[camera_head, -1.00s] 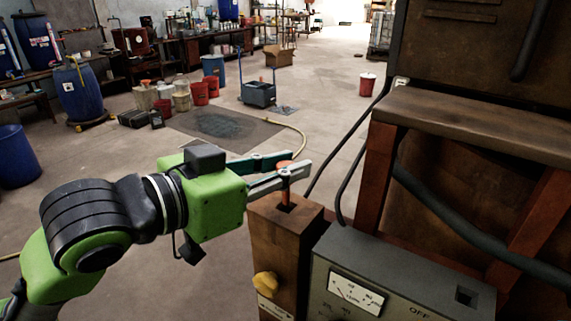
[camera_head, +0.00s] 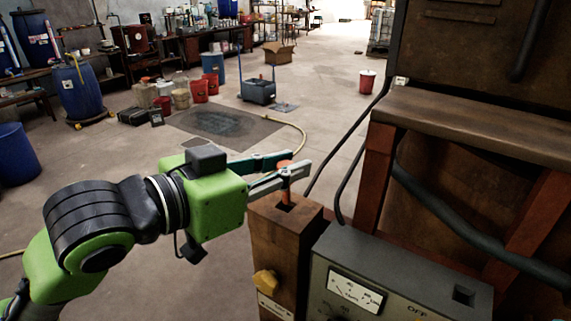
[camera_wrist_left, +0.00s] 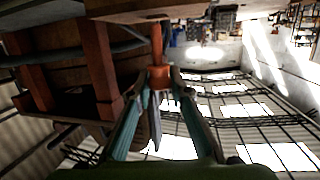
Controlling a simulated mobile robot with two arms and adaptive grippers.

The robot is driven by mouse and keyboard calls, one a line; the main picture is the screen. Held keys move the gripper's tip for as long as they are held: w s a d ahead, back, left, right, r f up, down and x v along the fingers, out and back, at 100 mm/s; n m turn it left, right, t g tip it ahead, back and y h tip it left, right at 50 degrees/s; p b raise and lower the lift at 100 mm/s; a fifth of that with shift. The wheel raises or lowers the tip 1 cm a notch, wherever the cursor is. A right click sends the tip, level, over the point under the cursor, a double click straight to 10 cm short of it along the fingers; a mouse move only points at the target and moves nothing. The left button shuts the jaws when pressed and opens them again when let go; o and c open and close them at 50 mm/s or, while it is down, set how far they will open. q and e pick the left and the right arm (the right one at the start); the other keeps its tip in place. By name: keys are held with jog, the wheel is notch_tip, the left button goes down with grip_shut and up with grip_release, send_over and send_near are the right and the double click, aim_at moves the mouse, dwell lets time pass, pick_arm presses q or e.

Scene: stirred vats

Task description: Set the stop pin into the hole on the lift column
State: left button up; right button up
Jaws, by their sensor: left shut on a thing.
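The orange stop pin (camera_head: 285,194) stands upright over the square dark hole in the top of the brown lift column (camera_head: 275,240). Its lower end meets the hole opening; I cannot tell how deep it sits. My left gripper (camera_head: 290,170) comes in from the left and is shut on the pin near its head. In the left wrist view the pin (camera_wrist_left: 156,45) is between the fingertips (camera_wrist_left: 158,82), its shaft running to the column's brown end (camera_wrist_left: 140,8). My right gripper is not in view.
A yellow knob (camera_head: 265,282) is on the column's front. A grey meter box (camera_head: 400,275) stands close on the right. A rusty bench frame (camera_head: 470,125) with dark hoses (camera_head: 345,160) is behind it. Floor to the left is open, with buckets and barrels farther back.

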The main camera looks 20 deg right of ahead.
aim_at(284, 203)
pick_arm(q)
jog(key=shift+f, duration=0.5)
jog(key=shift+f+b, duration=1.35)
jog(key=shift+f, duration=0.6)
dwell(0.4)
jog(key=o, duration=1)
jog(key=shift+a, duration=0.15)
jog(key=shift+v, duration=5.9)
